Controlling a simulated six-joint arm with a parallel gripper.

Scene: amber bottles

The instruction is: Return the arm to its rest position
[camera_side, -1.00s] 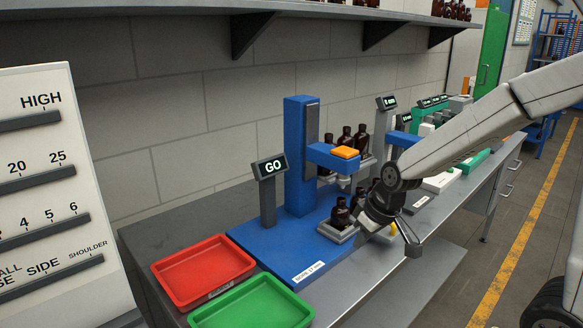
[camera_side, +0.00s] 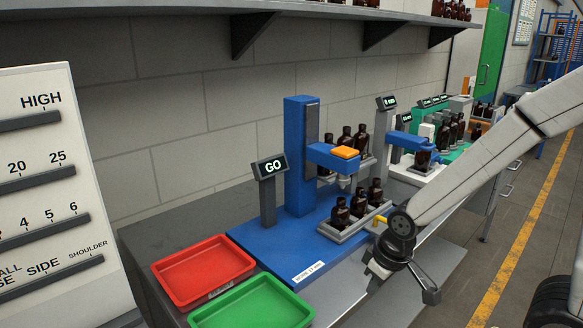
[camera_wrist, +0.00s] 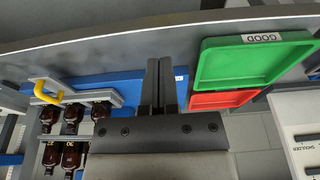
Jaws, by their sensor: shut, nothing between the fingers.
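My gripper (camera_side: 370,276) is off the front edge of the bench, low and in front of the blue station (camera_side: 301,160). Its fingers are together and empty in the wrist view (camera_wrist: 160,85). Several amber bottles (camera_side: 358,203) stand upright in a grey holder (camera_side: 345,236) on the blue base, behind my gripper and apart from it. The holder has a yellow handle (camera_side: 379,219). In the wrist view, bottles (camera_wrist: 72,117) and the yellow handle (camera_wrist: 45,92) are left of the fingers.
A red tray (camera_side: 203,290) and a green tray (camera_side: 300,312) sit at the bench's near end; both look empty. A GO display (camera_side: 270,168) stands beside the station. More bottles and stations line the bench farther back. The aisle floor (camera_side: 490,240) is clear.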

